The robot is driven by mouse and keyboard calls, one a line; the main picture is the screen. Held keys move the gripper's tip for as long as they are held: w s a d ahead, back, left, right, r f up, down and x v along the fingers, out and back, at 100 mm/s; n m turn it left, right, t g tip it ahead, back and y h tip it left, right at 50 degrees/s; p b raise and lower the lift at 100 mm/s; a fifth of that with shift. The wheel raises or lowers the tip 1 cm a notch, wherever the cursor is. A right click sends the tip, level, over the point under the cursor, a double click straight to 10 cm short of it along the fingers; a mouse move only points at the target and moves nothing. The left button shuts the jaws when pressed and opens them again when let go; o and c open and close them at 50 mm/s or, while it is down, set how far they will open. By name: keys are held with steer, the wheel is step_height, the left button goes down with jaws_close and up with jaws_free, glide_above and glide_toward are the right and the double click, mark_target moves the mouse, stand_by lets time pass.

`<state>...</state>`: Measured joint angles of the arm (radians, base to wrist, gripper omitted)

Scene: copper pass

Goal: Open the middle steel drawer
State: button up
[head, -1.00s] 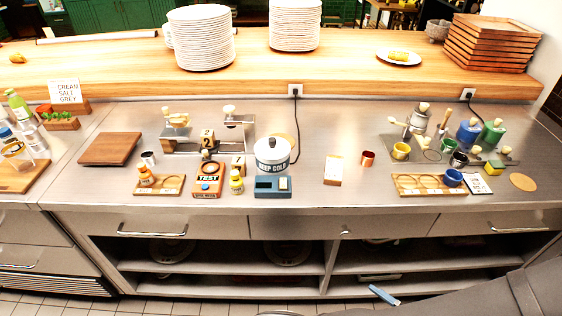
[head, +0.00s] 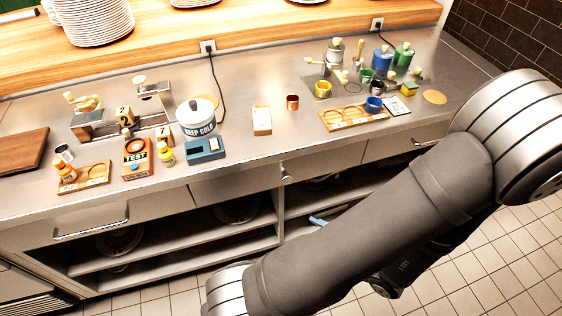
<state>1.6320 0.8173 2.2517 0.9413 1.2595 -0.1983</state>
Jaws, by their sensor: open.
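The middle steel drawer (head: 238,184) is in the counter front, between two other drawers. Its face looks flush with its neighbours, so it appears shut. A small round knob (head: 286,176) sticks out near the middle of its face. Nothing touches the knob in the head view. My arm crosses the lower right of the picture and runs down to the bottom edge.
The left drawer has a bar handle (head: 92,222), and so does the right drawer (head: 428,140). Open shelves lie below, with a light-blue object (head: 318,221). The steel countertop (head: 240,110) above holds a white pot (head: 196,118), a blue scale (head: 206,150) and several cups.

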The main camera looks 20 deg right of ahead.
steer(key=w+m+t+h, duration=0.2)
steer(key=w+m+h, duration=0.2)
steer(key=w+m, duration=0.1)
steer(key=m+h, duration=0.3)
steer(key=m, duration=0.1)
glide_toward(288, 179)
steer(key=shift+x, duration=4.65)
steer(key=shift+a, duration=0.1)
steer(key=shift+s, duration=0.1)
jaws_close()
